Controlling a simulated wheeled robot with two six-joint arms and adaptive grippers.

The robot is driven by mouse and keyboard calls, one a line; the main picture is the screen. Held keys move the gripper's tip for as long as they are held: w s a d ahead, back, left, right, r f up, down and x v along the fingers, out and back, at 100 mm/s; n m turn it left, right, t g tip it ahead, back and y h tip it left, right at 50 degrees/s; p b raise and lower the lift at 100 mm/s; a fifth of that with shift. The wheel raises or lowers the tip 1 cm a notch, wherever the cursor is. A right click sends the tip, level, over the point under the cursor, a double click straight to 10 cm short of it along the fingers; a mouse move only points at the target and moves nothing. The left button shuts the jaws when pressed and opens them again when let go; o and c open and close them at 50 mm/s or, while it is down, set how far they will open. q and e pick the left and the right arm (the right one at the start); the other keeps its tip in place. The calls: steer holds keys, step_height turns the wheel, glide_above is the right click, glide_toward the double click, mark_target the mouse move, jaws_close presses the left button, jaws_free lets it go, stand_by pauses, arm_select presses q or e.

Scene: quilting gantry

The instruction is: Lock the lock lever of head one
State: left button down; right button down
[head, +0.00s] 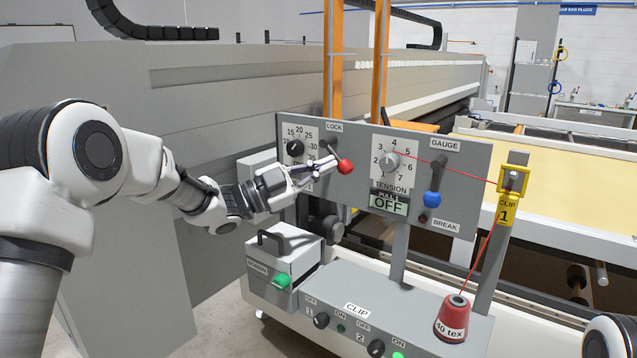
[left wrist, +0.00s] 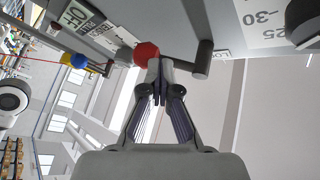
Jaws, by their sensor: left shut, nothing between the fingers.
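The lock lever is a dark bar with a red knob (head: 345,167), under the LOCK label (head: 334,127) on the upright grey panel (head: 462,160). The lever hangs tilted down and to the right. My left gripper (head: 331,164) has its fingers together, with the tips close beside the knob on its left. In the left wrist view the red knob (left wrist: 146,53) sits just past the fingertips (left wrist: 160,64), and the dark lever bar (left wrist: 203,60) is to their right. Whether the tips touch the knob or the bar I cannot tell. My right gripper does not show.
The panel also carries a black dial (head: 295,148), a tension dial (head: 388,161) and a blue-knobbed gauge lever (head: 433,190). A red thread runs to the yellow clip post (head: 506,208) and a red cone (head: 453,318). A grey box with a handle (head: 284,257) stands below my left gripper.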

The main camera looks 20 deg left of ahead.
arm_select(q)
steer(key=shift+s+d+n+t+b, duration=0.1)
steer(key=shift+d+n+t+b, duration=0.2)
steer(key=shift+n+t+b, duration=0.35)
steer(key=s+a, duration=0.9)
steer(key=a, duration=0.2)
steer(key=shift+a+f+p, duration=0.35)
steer(key=shift+a+f, duration=0.05)
steer(key=shift+n, duration=0.25)
